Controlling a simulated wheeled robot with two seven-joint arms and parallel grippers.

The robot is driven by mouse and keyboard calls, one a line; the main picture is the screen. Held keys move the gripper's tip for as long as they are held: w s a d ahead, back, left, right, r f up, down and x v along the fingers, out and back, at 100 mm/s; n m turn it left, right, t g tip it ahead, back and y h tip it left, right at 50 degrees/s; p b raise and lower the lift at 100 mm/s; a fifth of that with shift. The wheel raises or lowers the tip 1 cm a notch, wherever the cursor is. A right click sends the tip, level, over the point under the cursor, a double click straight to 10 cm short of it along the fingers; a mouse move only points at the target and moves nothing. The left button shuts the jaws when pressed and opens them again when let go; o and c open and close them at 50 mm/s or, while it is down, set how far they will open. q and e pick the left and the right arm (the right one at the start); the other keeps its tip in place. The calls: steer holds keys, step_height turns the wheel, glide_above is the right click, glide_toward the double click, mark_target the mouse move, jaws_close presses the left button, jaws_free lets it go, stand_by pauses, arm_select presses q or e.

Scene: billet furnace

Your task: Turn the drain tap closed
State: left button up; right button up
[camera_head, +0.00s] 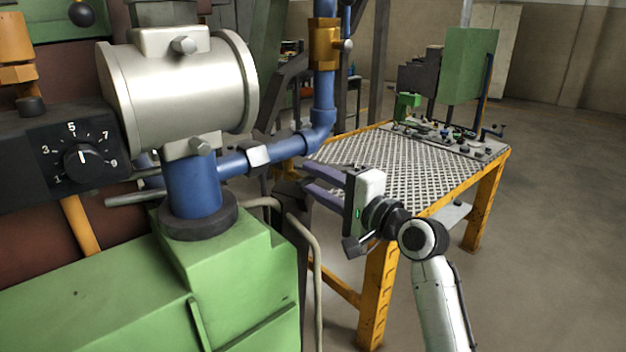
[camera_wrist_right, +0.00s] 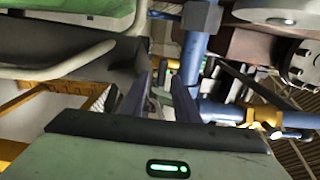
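I cannot tell for certain which fitting is the drain tap. A brass valve body (camera_head: 325,45) with a small grey knob sits on the vertical blue pipe (camera_head: 323,90) in the head view. A brass fitting (camera_wrist_right: 264,115) on a blue pipe also shows in the right wrist view. My right gripper (camera_head: 305,179) is below and right of the pipe elbow, pointing left, with its two fingers apart and nothing seen between them. In the right wrist view the fingers (camera_wrist_right: 162,85) are also spread, with pipework beyond. My left gripper is not in view.
A white cylinder (camera_head: 185,85) stands on the green machine housing (camera_head: 235,270), beside a numbered dial (camera_head: 82,160). A thin grey pipe (camera_head: 315,270) bends down near my right gripper. A yellow-framed grating table (camera_head: 400,160) is behind the gripper. Open floor lies at the right.

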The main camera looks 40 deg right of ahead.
steer(key=s+b, duration=0.1)
steer(key=s, duration=0.8)
steer(key=shift+s+d, duration=0.2)
steer(key=shift+d, duration=0.15)
